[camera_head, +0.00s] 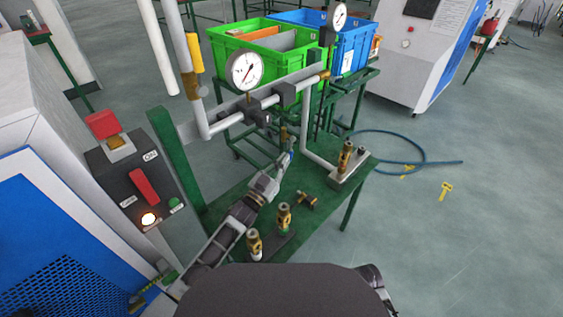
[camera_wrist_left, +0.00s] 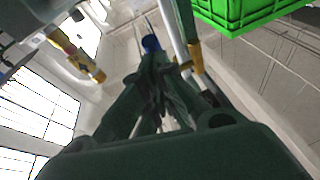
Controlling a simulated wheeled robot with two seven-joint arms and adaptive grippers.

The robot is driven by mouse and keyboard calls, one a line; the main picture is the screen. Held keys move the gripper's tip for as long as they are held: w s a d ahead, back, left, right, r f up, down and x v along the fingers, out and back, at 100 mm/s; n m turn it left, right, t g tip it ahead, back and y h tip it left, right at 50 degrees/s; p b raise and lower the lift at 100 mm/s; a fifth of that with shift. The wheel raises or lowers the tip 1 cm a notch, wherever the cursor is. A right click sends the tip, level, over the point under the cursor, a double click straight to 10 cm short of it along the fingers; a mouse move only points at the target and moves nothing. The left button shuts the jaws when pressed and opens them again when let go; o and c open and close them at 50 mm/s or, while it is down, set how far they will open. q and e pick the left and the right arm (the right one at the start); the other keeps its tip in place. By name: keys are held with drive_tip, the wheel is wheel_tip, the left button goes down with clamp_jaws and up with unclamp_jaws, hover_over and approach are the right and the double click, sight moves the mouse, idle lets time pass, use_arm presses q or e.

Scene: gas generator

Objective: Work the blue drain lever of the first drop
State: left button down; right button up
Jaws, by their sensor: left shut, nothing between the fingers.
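The blue drain lever (camera_head: 291,154) shows as a small blue piece right at the tip of my left gripper (camera_head: 284,163), below the pipe with the gauge. In the left wrist view the blue lever (camera_wrist_left: 151,44) is just beyond the fingertips of my left gripper (camera_wrist_left: 153,62). The fingers are closed together with nothing between them. They are at or very close to the lever; I cannot tell whether they touch it. The fingers partly hide the lever and its valve. My right gripper does not show clearly.
A white pipe with a pressure gauge (camera_head: 245,69) runs above the green table (camera_head: 322,200). Brass fittings (camera_head: 284,217) stand on the table near my left arm. A control box (camera_head: 135,178) is at the left. Green (camera_head: 312,72) and blue crates stand behind.

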use_arm(q)
drive_tip(key=shift+w+d+f, duration=0.1)
drive_tip(key=shift+w+f, duration=0.05)
drive_tip(key=shift+f, duration=0.15)
idle(0.4)
drive_tip(key=s+a, duration=0.9)
drive_tip(key=s, duration=0.3)
drive_tip(key=shift+f, duration=0.35)
idle(0.4)
